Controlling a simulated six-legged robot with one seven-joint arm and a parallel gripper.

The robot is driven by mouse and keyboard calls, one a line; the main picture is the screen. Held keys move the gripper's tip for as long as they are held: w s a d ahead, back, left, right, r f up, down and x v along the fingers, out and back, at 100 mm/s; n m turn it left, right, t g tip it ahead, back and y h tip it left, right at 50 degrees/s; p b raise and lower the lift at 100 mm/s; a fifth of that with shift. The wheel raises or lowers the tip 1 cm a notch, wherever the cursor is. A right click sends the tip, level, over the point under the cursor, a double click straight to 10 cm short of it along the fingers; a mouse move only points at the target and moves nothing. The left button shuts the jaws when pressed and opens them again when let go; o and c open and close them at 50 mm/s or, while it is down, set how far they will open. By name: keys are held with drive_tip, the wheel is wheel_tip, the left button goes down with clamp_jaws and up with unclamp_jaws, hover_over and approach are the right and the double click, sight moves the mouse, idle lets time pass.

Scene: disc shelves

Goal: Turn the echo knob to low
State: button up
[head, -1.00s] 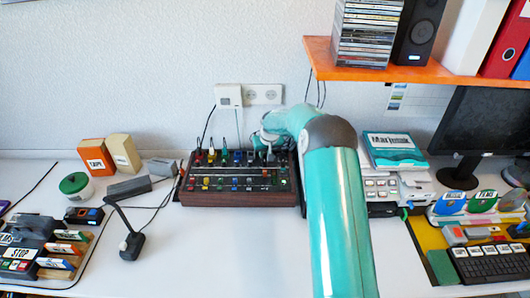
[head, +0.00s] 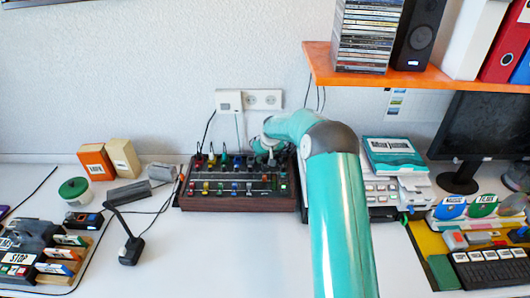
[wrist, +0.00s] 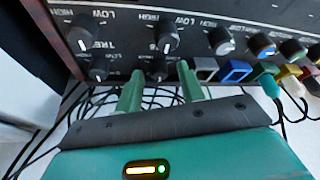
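The dark mixer (head: 238,203) with wooden sides stands on the desk against the wall. In the wrist view, black knobs with white pointer marks, a left one (wrist: 85,35) and a middle one (wrist: 165,38), sit among HIGH and LOW labels. No label clearly reads echo, so I cannot tell which knob it is. My gripper (wrist: 159,72) has two green fingers spread apart, with a smaller black knob (wrist: 158,68) showing between their tips. Gaps show beside that knob; contact is unclear. In the head view my gripper (head: 268,156) is at the mixer's back right, its fingers mostly hidden.
Coloured plugs (wrist: 268,85) and cables crowd the mixer's back edge beside my fingers. A grey printer-like device (head: 385,190) stands right of the mixer. An orange shelf (head: 430,83) hangs above at right. A black desk microphone (head: 130,248) stands left. The desk front is clear.

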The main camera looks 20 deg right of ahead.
drive_tip(key=m+h, duration=0.1)
drive_tip(key=m, duration=0.1)
drive_tip(key=m+h, duration=0.1)
drive_tip(key=m, duration=0.2)
drive_tip(key=shift+a+m, duration=0.2)
drive_tip(key=shift+m, duration=0.1)
drive_tip(key=s+a+r+n, duration=0.1)
drive_tip(key=s+a+r, duration=0.1)
drive_tip(key=s+r, duration=0.6)
drive_tip(key=s+a+r+n, duration=0.1)
drive_tip(key=s+a+r, duration=0.2)
drive_tip(key=s+r, duration=0.6)
wheel_tip(320, 180, up, 8)
drive_tip(key=shift+a+f+y, duration=0.2)
drive_tip(key=shift+a+y, duration=0.05)
drive_tip(key=shift+y, duration=0.15)
